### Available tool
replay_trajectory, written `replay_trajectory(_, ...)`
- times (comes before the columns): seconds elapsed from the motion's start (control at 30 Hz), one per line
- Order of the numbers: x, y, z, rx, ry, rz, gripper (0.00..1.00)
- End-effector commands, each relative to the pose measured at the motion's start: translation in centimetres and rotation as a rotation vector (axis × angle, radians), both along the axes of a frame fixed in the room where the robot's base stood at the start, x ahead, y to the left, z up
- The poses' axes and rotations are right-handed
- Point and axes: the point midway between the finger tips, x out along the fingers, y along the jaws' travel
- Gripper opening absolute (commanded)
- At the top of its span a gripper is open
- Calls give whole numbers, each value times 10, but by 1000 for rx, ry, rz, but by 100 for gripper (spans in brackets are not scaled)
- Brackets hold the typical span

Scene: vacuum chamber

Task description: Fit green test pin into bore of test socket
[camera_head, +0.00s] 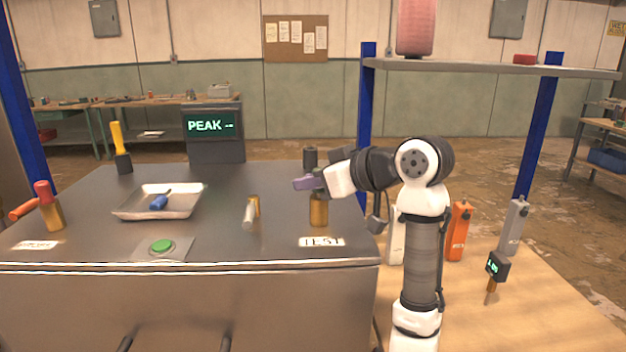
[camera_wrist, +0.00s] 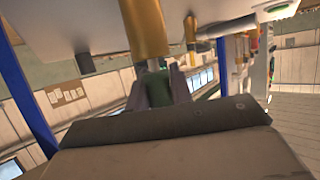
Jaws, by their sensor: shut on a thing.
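The brass test socket (camera_head: 318,212) stands upright behind the TEST label near the console's right edge. My gripper (camera_head: 309,183) is just above it, shut on the green test pin (camera_head: 319,178), which is mostly hidden by the fingers. In the wrist view the picture is turned over, and the socket (camera_wrist: 145,28) hangs from the top. There the green pin (camera_wrist: 157,92) sits between my fingers, with its grey end pointing at the socket's mouth and lined up closely with it. I cannot tell whether the tip is inside the bore.
A black post (camera_head: 310,157) stands close behind my gripper. A grey cylinder and brass piece (camera_head: 251,212) are to the left. Further left are a metal tray (camera_head: 130,211) with a blue item, a green button (camera_head: 162,246), and a red-topped brass socket (camera_head: 52,212). A PEAK display (camera_head: 212,125) stands behind.

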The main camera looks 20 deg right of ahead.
Motion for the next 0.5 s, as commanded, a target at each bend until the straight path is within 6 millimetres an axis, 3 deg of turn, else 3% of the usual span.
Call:
replay_trajectory(0.37,0,0,-12,1,1,1,0)
replay_trajectory(0.4,0,0,-11,1,0,0,26)
replay_trajectory(0.5,0,0,-10,1,0,0,39)
